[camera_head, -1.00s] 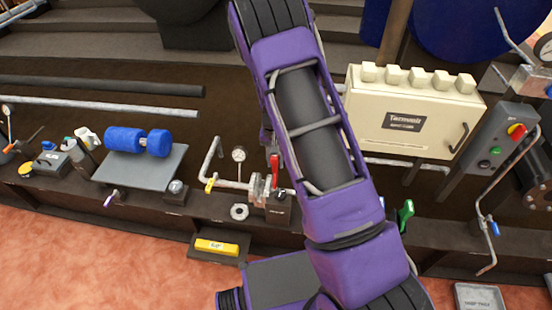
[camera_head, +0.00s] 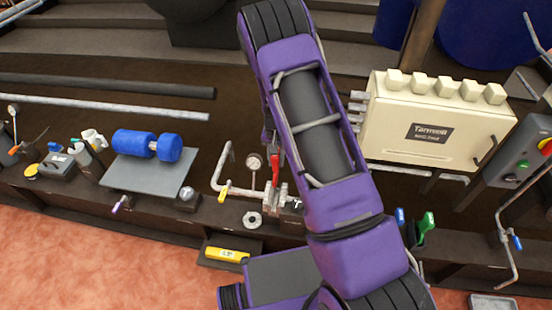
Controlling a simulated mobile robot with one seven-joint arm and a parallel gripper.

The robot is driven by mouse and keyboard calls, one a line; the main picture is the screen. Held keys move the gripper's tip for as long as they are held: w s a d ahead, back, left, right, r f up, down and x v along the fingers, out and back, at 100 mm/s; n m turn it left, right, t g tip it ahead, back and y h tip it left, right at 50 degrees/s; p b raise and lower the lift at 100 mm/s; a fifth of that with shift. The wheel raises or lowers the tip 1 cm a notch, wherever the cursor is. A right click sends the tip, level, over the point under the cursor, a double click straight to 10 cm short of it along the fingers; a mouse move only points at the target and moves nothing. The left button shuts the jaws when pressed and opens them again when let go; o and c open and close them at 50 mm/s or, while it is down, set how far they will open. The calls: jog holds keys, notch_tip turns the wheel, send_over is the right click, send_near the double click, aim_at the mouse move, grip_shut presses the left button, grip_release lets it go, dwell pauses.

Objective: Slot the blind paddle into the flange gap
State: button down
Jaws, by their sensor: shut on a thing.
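The blind paddle (camera_head: 275,171) shows as a narrow red upright piece just left of my purple arm. My gripper (camera_head: 273,152) is mostly hidden behind my own arm; only a small part shows at its left edge, above the red piece, and it is shut on the paddle. The flange pair (camera_head: 277,196) sits at the right end of a pale pipe run on the dark bench. The red piece stands directly above the flanges, at their top. I cannot tell whether its lower end is inside the gap.
A pressure gauge (camera_head: 254,162) and yellow valve lever (camera_head: 222,196) are left of the flanges. A loose ring (camera_head: 252,220) lies in front. A blue dumbbell-shaped piece (camera_head: 147,145) rests on a grey plate. A cream cabinet (camera_head: 435,125) stands right, behind my arm.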

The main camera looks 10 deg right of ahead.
aim_at(276, 173)
jog(key=shift+f+b, duration=1.45)
jog(key=shift+f, duration=5.7)
